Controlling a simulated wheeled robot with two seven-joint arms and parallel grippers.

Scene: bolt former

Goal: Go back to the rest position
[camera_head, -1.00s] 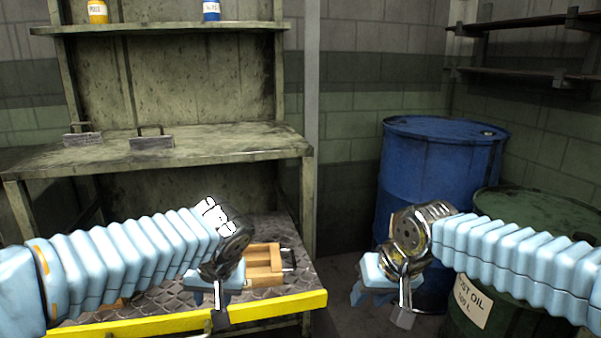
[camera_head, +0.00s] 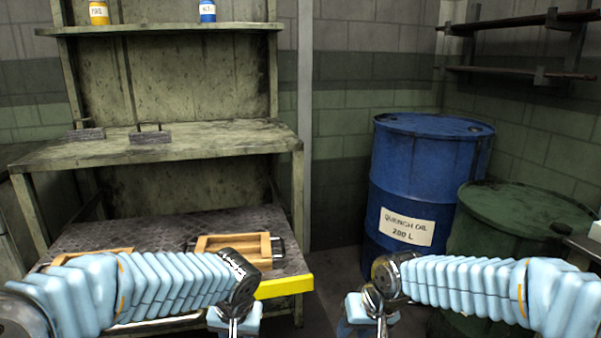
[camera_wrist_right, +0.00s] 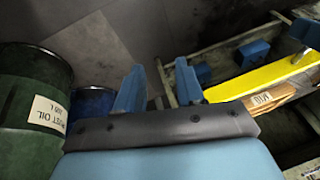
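My right gripper (camera_head: 358,322) is low in the head view, in front of the blue drum. In the right wrist view its two blue fingers (camera_wrist_right: 158,80) stand apart with nothing between them. My left gripper (camera_head: 235,320) hangs at the bottom of the head view, by the yellow front edge of the lower bench shelf. Its fingers are cut off by the lower picture edge, so its opening does not show. Both forearms reach inward from the sides, roughly level.
The lower shelf (camera_head: 165,228) bears a wooden tray with handles (camera_head: 232,239) and another tray (camera_head: 88,257) partly behind my left arm. Two handled grey blocks (camera_head: 150,138) sit on the upper bench. A blue drum (camera_head: 415,175) and a green drum (camera_head: 515,210) stand at the right.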

